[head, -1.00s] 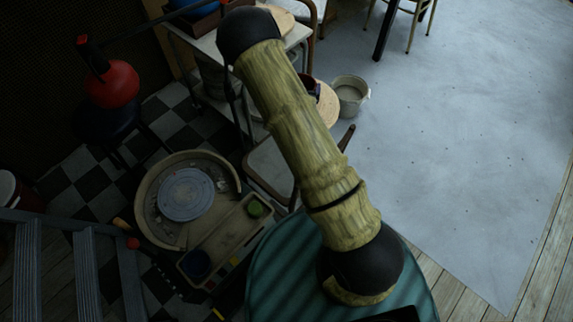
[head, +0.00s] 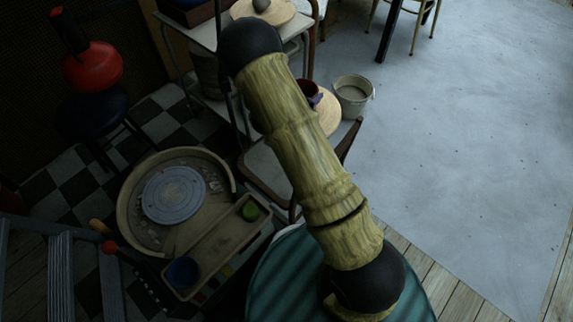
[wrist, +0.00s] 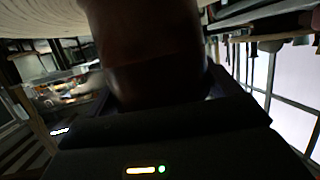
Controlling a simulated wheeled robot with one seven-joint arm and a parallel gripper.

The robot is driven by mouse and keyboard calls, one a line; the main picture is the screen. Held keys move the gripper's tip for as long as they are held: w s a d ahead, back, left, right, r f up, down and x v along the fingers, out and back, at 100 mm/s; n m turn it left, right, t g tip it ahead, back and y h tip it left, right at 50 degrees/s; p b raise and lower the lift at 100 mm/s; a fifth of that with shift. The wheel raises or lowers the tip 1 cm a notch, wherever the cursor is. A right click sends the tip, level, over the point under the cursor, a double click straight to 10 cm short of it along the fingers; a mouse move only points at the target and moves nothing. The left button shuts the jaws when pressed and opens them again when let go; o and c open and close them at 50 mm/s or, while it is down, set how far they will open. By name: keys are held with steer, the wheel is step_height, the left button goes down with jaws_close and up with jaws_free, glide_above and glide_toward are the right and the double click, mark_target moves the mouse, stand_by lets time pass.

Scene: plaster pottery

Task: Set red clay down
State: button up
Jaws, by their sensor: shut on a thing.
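My gripper (wrist: 160,98) is shut on a dark reddish-brown block, which I take to be the red clay (wrist: 148,42). The block fills the upper middle of the wrist view, between the two dark fingers. It is dim and blurred, and its top runs out of the picture. In the head view my arm crosses the middle, and I cannot make out my gripper or the held clay there. I cannot tell from these frames what lies directly under the clay.
A potter's wheel (head: 173,194) with a side tray (head: 222,243) stands at lower left. A red round object (head: 93,66) rests on a dark stool (head: 92,113). A shelf cart stands behind my arm, with a bucket (head: 352,97) beside it. The pale floor (head: 470,130) at right is mostly clear.

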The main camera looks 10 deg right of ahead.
steer(key=a+f+m+g+h+b, duration=0.1)
steer(key=a+f+m+g+b, duration=0.1)
steer(key=f+b, duration=0.8)
steer(key=w+a+f+m+g+h+b, duration=0.1)
steer(key=a+f+m+g+h+b, duration=0.1)
steer(key=f+b, duration=0.8)
steer(key=shift+w+f, duration=0.15)
steer(key=shift+f, duration=0.1)
step_height(320, 180, down, 6)
steer(key=b, duration=0.2)
steer(key=shift+b, duration=0.35)
steer(key=shift+f, duration=0.15)
steer(key=shift+f+b, duration=0.8)
steer(key=shift+f, duration=1.05)
steer(key=shift+f, duration=0.1)
steer(key=o, duration=1.8)
steer(key=shift+f, duration=0.1)
